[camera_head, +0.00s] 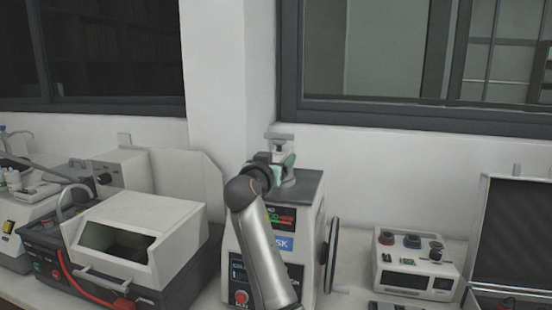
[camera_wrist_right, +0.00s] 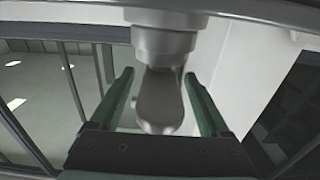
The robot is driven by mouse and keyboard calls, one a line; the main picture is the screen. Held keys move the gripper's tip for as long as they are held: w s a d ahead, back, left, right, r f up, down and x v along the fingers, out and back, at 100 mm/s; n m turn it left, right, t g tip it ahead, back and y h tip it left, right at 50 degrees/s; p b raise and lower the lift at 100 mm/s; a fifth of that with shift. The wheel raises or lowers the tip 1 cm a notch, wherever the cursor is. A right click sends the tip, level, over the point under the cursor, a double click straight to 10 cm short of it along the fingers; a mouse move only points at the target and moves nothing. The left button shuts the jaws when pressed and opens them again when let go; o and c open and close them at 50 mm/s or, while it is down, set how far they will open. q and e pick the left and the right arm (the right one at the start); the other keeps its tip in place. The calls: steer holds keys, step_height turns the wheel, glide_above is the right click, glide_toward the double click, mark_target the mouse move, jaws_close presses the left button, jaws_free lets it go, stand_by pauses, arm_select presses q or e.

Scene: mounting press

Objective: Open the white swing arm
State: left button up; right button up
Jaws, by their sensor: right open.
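The mounting press (camera_head: 312,200) stands at the centre of the bench, with a dark grey top and a lit display on its front. A pale swing arm part (camera_head: 280,136) shows above its top, mostly hidden behind my right gripper (camera_head: 284,160). The green-grey fingers of my right gripper (camera_wrist_right: 159,76) are open, one on each side of the handle, with visible gaps. My own right arm covers part of the press front. My left gripper is not in view.
A white-hooded machine (camera_head: 137,225) with a red hose stands left of the press. A black wheel (camera_head: 332,252) sticks out from the press's right side. A control box (camera_head: 416,265) and an open dark case (camera_head: 512,235) are further right. A wall and windows are behind.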

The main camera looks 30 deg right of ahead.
jaws_close()
stand_by(0.5)
stand_by(0.8)
